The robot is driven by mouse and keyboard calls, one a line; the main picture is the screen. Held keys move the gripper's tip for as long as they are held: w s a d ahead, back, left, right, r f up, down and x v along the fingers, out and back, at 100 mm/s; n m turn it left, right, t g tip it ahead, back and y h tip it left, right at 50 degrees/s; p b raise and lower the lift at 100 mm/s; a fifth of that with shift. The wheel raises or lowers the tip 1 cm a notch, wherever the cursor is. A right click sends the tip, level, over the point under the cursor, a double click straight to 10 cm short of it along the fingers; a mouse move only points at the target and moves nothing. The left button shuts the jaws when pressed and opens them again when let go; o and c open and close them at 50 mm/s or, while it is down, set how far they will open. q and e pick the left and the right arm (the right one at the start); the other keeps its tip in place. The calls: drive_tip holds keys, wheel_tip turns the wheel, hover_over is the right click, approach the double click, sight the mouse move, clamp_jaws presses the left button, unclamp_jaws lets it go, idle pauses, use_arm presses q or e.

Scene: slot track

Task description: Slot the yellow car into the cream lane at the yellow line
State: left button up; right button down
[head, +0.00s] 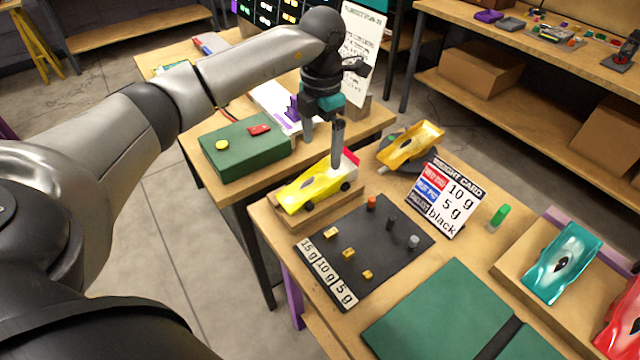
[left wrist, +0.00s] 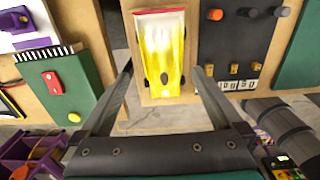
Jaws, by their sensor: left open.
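The yellow car (head: 315,187) has a red tail and rests on a small wooden stand (head: 297,215) at the table's left edge. It also shows in the left wrist view (left wrist: 160,50), with its red end at the top. My left gripper (head: 322,152) is open and hangs just over the car's tail end. In the left wrist view its two fingers (left wrist: 162,76) stand apart, one on each side of the car, with gaps and not shut on it. I cannot make out a cream lane or yellow line. My right gripper is not in view.
A dark weight board (head: 365,240) with several small weights lies right of the car. A weight card (head: 445,198), a yellow tray-like thing (head: 412,145) and a green mat (head: 440,310) are near. A green box (head: 240,150) sits on the left table. A teal car (head: 562,262) stands right.

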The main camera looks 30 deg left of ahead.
sight(321, 173)
use_arm(q)
wheel_tip(321, 173, down, 4)
drive_tip(key=shift+d+r, duration=0.1)
drive_tip(key=f, duration=0.3)
drive_tip(key=f+b, duration=0.1)
drive_tip(key=f, duration=0.1)
drive_tip(key=shift+s+f, duration=0.1)
drive_tip(key=shift+s, duration=0.15)
drive_tip(key=shift+c, duration=0.2)
drive_tip(key=c, duration=1.2)
drive_tip(key=shift+c, duration=0.4)
drive_tip(key=shift+r, duration=0.2)
